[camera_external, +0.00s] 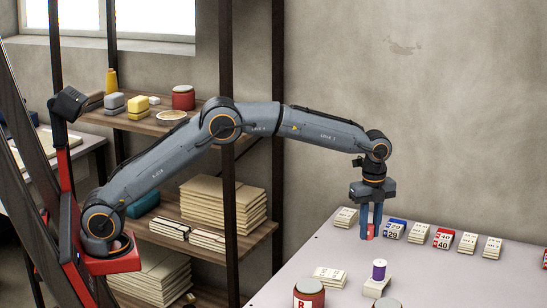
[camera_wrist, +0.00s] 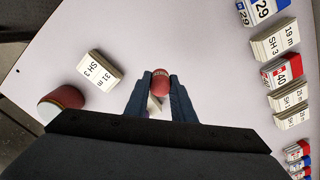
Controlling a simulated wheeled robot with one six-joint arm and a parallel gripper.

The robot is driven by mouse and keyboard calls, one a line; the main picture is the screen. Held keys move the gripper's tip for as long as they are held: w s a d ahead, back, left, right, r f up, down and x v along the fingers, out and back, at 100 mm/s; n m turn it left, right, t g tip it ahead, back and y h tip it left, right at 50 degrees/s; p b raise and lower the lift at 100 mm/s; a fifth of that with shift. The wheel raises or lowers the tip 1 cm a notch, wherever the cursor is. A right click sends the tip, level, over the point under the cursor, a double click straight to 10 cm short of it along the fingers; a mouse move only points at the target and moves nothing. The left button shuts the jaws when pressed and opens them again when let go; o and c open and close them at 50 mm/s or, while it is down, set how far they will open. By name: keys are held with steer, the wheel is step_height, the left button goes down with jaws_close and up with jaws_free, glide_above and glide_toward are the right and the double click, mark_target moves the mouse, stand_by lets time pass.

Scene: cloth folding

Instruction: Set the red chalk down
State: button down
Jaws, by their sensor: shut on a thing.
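The red chalk (camera_external: 370,231) is between the fingertips of my gripper (camera_external: 371,228), low over the table at its back left part. In the wrist view the chalk (camera_wrist: 160,83) shows as a red rounded piece with faint lettering, with one finger of my gripper (camera_wrist: 160,92) on each side. My gripper is shut on it. A small pale patch shows just below the chalk between the fingers. I cannot tell whether the chalk's lower end touches the table (camera_external: 320,245).
A row of cream blocks (camera_external: 345,217) with blue (camera_external: 395,229) and red (camera_external: 443,237) labelled ones runs along the table's back. In front are a cream block (camera_external: 330,277), a purple spool (camera_external: 379,270) on a pale block, and a red can (camera_external: 309,293). A shelf post (camera_external: 279,130) stands behind my arm.

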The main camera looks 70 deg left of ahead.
mark_target(371, 266)
steer(key=f, duration=0.3)
steer(key=w+f, duration=0.1)
steer(key=f, duration=0.5)
steer(key=shift+w+d+f+b, duration=0.1)
steer(key=shift+w+f+b, duration=0.25)
steer(key=shift+w+b, duration=0.05)
steer(key=c, duration=1.5)
jaws_free()
steer(key=shift+f, duration=0.1)
